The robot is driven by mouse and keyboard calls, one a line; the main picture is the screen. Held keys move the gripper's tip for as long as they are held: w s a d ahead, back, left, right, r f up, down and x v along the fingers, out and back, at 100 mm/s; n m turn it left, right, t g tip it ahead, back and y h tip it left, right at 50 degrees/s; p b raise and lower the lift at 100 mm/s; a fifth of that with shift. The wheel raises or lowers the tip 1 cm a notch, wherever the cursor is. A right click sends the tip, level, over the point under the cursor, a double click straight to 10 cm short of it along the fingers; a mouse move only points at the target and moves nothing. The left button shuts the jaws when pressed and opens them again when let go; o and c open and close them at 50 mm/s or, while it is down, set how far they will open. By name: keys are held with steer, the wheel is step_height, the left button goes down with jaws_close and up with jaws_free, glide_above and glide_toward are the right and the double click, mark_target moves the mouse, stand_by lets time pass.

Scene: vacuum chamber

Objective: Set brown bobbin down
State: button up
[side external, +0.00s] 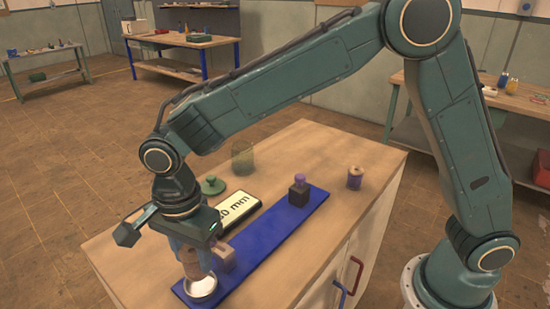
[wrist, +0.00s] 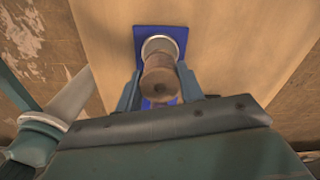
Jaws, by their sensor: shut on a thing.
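The brown bobbin (side external: 191,266) is held upright between the fingers of my gripper (side external: 193,254), at the near left end of the blue strip. It also shows in the wrist view (wrist: 160,78), between the two fingers of my gripper (wrist: 159,88). A round pale metallic dish (side external: 203,289) lies right below and beside the bobbin on the strip; its rim shows behind the bobbin in the wrist view (wrist: 159,41). I cannot tell whether the bobbin touches the dish. The blue strip (side external: 262,236) lies along the wooden worktop.
A tan block (side external: 223,256) stands close beside my gripper. Farther along the strip is a dark bottle with a purple top (side external: 299,191).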

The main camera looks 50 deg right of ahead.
mark_target(196, 270)
steer(key=shift+f, duration=2.25)
steer(key=shift+f, duration=0.1)
steer(key=o, duration=1.1)
steer(key=shift+c, duration=0.2)
step_height(196, 270, up, 12)
steer(key=shift+r, duration=0.15)
